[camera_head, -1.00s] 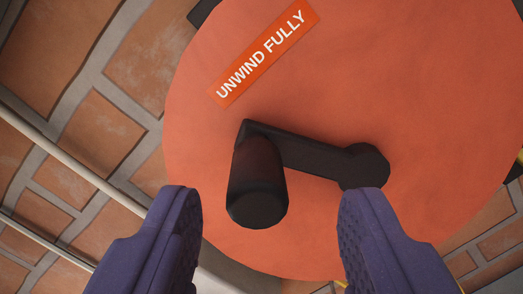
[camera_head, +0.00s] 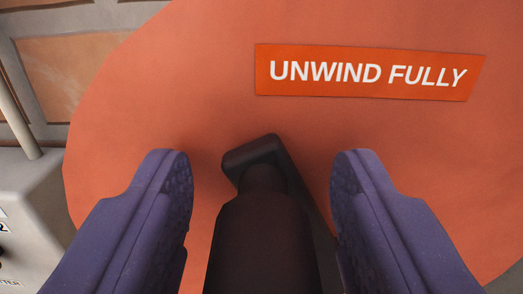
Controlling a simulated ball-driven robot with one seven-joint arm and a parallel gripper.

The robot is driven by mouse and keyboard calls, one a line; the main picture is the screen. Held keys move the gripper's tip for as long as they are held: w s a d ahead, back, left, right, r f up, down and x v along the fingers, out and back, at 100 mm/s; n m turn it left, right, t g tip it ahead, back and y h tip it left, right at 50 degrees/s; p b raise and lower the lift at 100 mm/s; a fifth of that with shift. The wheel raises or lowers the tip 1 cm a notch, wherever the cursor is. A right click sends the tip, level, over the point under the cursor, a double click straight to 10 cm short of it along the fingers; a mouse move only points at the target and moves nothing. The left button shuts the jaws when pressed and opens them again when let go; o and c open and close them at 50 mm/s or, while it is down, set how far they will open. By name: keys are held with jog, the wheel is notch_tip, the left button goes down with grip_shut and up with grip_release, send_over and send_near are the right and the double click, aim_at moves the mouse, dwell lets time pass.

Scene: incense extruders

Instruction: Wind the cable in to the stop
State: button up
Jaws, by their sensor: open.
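The cable reel (camera_head: 150,110) is a big orange disc that fills most of the view. A label on it (camera_head: 368,72) reads "UNWIND FULLY". A black crank arm (camera_head: 252,153) lies against the disc, and its dark handle knob (camera_head: 264,240) points toward the camera. My gripper (camera_head: 262,165) is open, with one purple finger on each side of the knob. Gaps show between the knob and both fingers. The crank's pivot and most of the crank arm are hidden behind the knob and right finger. No cable shows.
A pale grey box (camera_head: 40,215) with partly cut-off lettering stands at the lower left, close to my left finger.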

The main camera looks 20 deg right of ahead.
aim_at(434, 88)
grip_shut()
jog(key=d+m+b, duration=0.1)
jog(key=b, duration=0.1)
jog(key=m+b, duration=0.1)
jog(key=b, duration=0.2)
jog(key=shift+s+d+f+m, duration=0.15)
jog(key=shift+s+d+m, duration=0.1)
jog(key=shift+d+m, duration=0.1)
jog(key=m+b, duration=0.1)
jog(key=b, duration=0.1)
jog(key=d+r+m+b, duration=0.1)
jog(key=m+b, duration=0.1)
jog(key=shift+s+d, duration=0.3)
jog(key=shift+f, duration=0.1)
grip_release()
jog(key=shift+w+a, duration=0.1)
jog(key=shift+a, duration=0.05)
